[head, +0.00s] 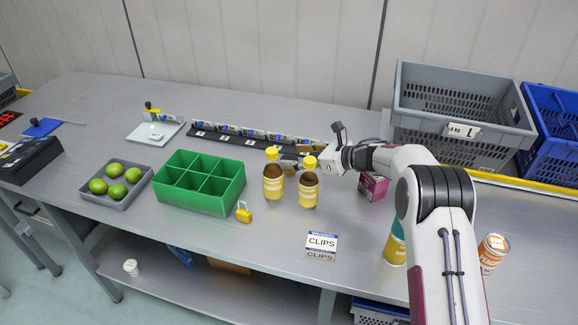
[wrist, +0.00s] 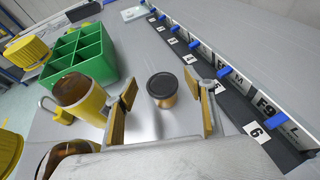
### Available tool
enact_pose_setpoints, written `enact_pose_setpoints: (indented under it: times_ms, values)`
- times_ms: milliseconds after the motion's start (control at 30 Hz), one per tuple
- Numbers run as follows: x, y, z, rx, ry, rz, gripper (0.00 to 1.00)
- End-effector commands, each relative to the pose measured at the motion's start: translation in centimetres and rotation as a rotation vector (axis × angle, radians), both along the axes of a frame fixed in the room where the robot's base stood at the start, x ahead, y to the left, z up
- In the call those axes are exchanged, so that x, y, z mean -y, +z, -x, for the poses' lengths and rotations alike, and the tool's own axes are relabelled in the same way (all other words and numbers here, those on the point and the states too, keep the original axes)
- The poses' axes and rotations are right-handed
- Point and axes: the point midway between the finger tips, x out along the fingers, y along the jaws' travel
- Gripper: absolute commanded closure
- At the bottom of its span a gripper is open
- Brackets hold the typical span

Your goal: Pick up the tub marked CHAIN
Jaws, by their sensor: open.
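A small round tub with a dark lid and an orange-brown side (wrist: 162,88) stands on the bench in the wrist view. It lies between the two finger pads of my gripper (wrist: 163,100), with a gap on each side. My gripper is open. I cannot read a CHAIN mark on this tub.
The left amber bottle (head: 273,182) and right amber bottle (head: 308,190) stand close to my gripper. A green divided bin (head: 225,203), yellow padlock (head: 243,212), CLIPS box (head: 321,246), magenta box (head: 373,187) and numbered rail (wrist: 235,95) are around. An orange-labelled can (head: 493,252) stands right.

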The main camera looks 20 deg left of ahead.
Motion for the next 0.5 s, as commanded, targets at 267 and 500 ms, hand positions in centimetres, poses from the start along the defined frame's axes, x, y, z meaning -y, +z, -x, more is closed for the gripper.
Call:
enact_pose_setpoints:
  times_ms: [267,500]
  values:
    - [0.0,-0.2,0.0,-0.001,0.000,0.000,0.46]
    - [0.0,-2.3,0.0,-0.003,0.000,0.001,0.46]
